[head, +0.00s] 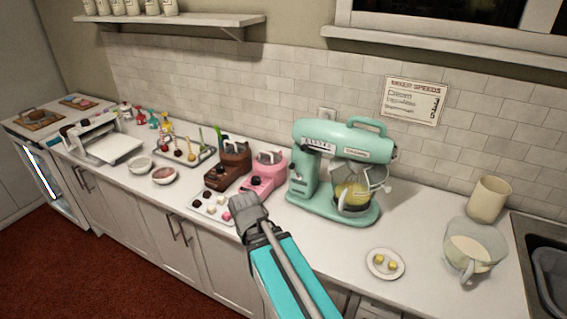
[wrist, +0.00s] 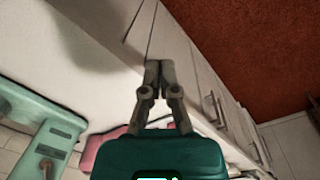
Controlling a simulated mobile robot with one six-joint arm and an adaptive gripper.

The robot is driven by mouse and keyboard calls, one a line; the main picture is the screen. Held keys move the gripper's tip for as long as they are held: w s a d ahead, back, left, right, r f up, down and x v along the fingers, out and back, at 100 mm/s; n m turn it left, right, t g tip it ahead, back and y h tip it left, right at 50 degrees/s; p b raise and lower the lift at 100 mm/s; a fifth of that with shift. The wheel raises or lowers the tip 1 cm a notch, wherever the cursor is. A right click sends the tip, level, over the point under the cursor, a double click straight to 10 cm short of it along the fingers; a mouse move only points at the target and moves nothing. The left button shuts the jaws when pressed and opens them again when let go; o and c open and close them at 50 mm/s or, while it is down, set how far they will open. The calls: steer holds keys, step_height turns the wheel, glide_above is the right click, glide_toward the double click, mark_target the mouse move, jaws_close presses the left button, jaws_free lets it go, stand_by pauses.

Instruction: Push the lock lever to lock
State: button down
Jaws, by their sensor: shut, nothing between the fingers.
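The mint-green stand mixer (head: 341,137) stands upright on the counter with its head down over a clear bowl (head: 353,192) of yellow contents. A small pale knob (head: 387,187) shows at the right of the bowl. I cannot tell which part is the lock lever. My gripper (head: 244,212) is left of the mixer base, near the counter's front edge and apart from the mixer. In the wrist view my gripper (wrist: 158,68) is shut and empty. There, part of the mixer (wrist: 40,125) is at the lower left with a small grey round part (wrist: 46,166) on it.
A pink machine (head: 266,172) and a brown one (head: 229,167) stand left of the mixer, behind a tray of sweets (head: 207,208). A small plate (head: 385,264) and a glass jug (head: 472,248) are to the right.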

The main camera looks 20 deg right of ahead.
steer(key=w+d+r+m+h, duration=0.1)
steer(key=w+d+r+h, duration=0.2)
steer(key=w, duration=0.6)
steer(key=w+d+r+m+h+p, duration=0.1)
steer(key=w+d+r+h, duration=0.2)
steer(key=w+r+h, duration=0.3)
steer(key=w+d+r+m+h+p, duration=0.1)
steer(key=w+r, duration=0.5)
steer(key=w, duration=0.6)
steer(key=d+m+h, duration=0.1)
steer(key=d+h, duration=0.1)
steer(key=h, duration=0.1)
steer(key=shift+w+d+g+h, duration=0.15)
steer(key=shift+w+g+h, duration=0.15)
steer(key=shift+h, duration=0.1)
steer(key=shift+d, duration=0.1)
steer(key=b, duration=0.3)
glide_toward(295, 172)
steer(key=w+d+r, duration=0.3)
steer(key=w, duration=0.2)
steer(key=shift+s+d+f+b, duration=0.65)
steer(key=shift+s+d+f, duration=0.15)
steer(key=shift+s, duration=0.2)
steer(key=shift+s+d+f+b, duration=0.3)
steer(key=shift+s+d, duration=0.15)
steer(key=shift+s, duration=0.1)
steer(key=shift+r, duration=0.1)
